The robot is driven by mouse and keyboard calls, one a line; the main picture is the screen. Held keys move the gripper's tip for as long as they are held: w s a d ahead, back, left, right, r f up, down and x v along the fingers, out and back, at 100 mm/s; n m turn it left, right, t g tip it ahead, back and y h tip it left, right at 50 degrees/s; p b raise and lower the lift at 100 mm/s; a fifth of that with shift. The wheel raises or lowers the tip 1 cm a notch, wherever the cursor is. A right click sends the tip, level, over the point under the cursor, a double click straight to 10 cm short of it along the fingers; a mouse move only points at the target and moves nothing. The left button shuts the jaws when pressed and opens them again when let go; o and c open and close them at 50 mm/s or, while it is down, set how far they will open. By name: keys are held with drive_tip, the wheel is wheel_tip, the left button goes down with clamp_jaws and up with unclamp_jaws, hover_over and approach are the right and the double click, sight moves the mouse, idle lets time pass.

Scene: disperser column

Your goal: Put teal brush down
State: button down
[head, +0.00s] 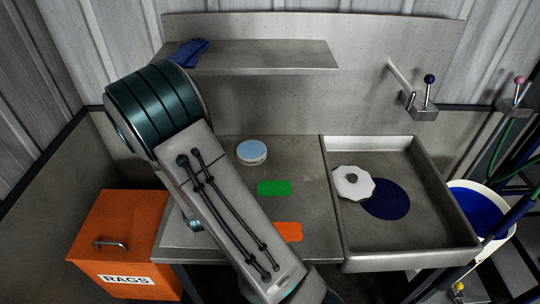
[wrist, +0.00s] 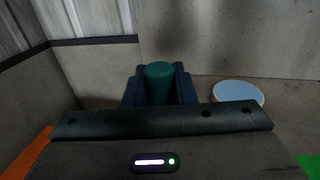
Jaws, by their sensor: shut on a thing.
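The teal brush (wrist: 159,80) shows in the wrist view as a rounded teal end between two dark blue fingers. My gripper (wrist: 160,88) is shut on it. Its lower part is hidden by the gripper body, and I cannot tell whether it touches the bench. In the head view my arm hides both gripper and brush. A steel bench (head: 305,200) carries a green patch (head: 274,188) and an orange patch (head: 288,232). A round tub with a pale blue top (head: 252,152) stands behind the green patch; it also shows right of the gripper in the wrist view (wrist: 238,93).
A steel sink (head: 420,222) at the right holds a white scalloped disc (head: 352,183) overlapping a dark blue circle (head: 387,199). A shelf (head: 270,57) with blue gloves (head: 188,53) is above. An orange RAGS bin (head: 125,235) stands left. A white bucket (head: 490,225) stands right.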

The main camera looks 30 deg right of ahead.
drive_tip(key=s+d+m+g+h+b, duration=0.2)
drive_tip(key=s+d+m+g+h, duration=0.15)
drive_tip(key=d, duration=0.85)
drive_tip(key=s+d+r+m+g+h+b, duration=0.1)
drive_tip(key=s+d+m+g+h+b, duration=0.3)
drive_tip(key=d, duration=0.8)
drive_tip(key=s+d+m+g+h+b, duration=0.1)
drive_tip(key=s+d+m+g+h, duration=0.3)
drive_tip(key=d, duration=0.8)
drive_tip(key=shift+g, duration=0.55)
drive_tip(key=w+a+f, duration=0.1)
drive_tip(key=w+f, duration=0.1)
drive_tip(key=w, duration=0.2)
drive_tip(key=w+a+f+p, duration=0.1)
drive_tip(key=w+f, duration=0.1)
drive_tip(key=w, duration=0.2)
drive_tip(key=w+a+f, duration=0.1)
drive_tip(key=w+f, duration=0.1)
drive_tip(key=w, duration=0.1)
drive_tip(key=shift+w+f+p, duration=0.3)
drive_tip(key=shift+w+p, duration=0.05)
drive_tip(key=shift+w, duration=0.05)
drive_tip(key=shift+f, duration=2.05)
drive_tip(key=shift+f, duration=0.1)
drive_tip(key=c, duration=1.2)
unclamp_jaws()
